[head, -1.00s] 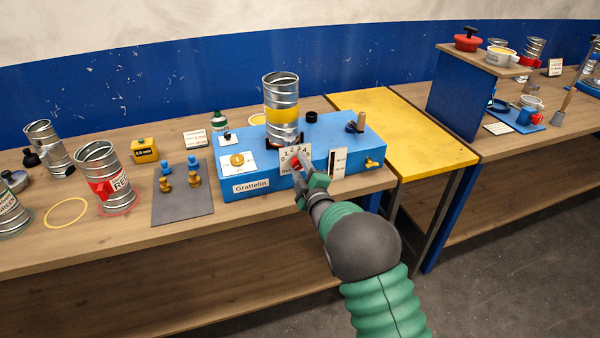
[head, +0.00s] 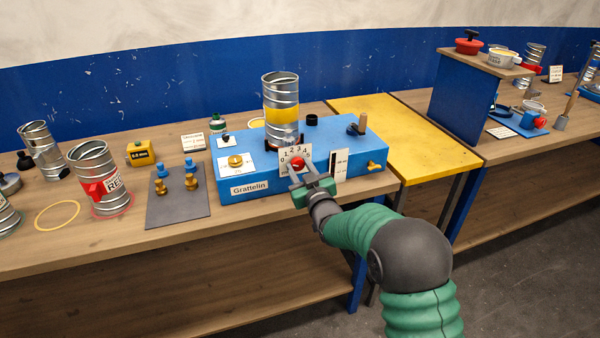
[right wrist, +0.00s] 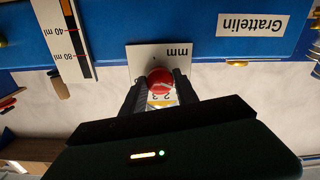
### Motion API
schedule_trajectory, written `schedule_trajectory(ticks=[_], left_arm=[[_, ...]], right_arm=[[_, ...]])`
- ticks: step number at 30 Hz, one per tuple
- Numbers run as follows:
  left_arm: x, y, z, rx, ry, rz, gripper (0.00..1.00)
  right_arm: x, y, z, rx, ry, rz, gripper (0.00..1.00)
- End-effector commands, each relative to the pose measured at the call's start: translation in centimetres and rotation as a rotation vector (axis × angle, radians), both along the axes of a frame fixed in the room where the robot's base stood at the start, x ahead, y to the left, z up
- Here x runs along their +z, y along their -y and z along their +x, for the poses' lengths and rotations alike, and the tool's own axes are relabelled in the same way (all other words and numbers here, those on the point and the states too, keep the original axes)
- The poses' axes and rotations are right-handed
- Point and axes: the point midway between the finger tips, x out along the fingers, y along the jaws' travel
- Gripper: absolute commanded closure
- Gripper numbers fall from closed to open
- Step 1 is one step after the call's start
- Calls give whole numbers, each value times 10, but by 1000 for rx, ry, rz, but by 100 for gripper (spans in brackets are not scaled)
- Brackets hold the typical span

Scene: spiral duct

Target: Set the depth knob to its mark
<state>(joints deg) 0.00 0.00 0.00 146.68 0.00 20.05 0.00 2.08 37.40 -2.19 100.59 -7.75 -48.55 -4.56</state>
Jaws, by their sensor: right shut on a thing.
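The depth knob is a red round knob (head: 297,164) on a white numbered dial plate (head: 286,156) on the front of the blue machine (head: 330,131) labelled Grattelin. My right gripper (head: 300,174) is at the dial, with its fingers on either side of the knob. In the right wrist view the red knob (right wrist: 160,81) sits between the two dark fingertips (right wrist: 159,88), and the plate (right wrist: 147,56) shows "mm" and a few digits. Where the knob's pointer stands against the numbers is too small to tell. My left gripper is not in view.
A black-and-white ml scale (head: 339,164) is just right of the dial. A brass tap (head: 376,166) sticks out farther right. A metal can with a yellow band (head: 281,110) stands on the machine. A grey mat (head: 175,205) with small knobs lies to the left.

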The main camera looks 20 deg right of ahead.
Motion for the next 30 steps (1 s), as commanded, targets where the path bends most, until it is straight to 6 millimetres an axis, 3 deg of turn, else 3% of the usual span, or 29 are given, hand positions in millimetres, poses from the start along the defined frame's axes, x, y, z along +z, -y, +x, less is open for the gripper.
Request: schedule_trajectory(ticks=[1, 18, 30], left_arm=[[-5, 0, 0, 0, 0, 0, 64], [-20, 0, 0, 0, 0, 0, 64], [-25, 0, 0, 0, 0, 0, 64]], right_arm=[[-10, -1, -1, 2, -18, 43, 100], [-9, -1, -1, -1, -38, 577, 100], [-9, -1, -1, -4, -47, 837, 100]])
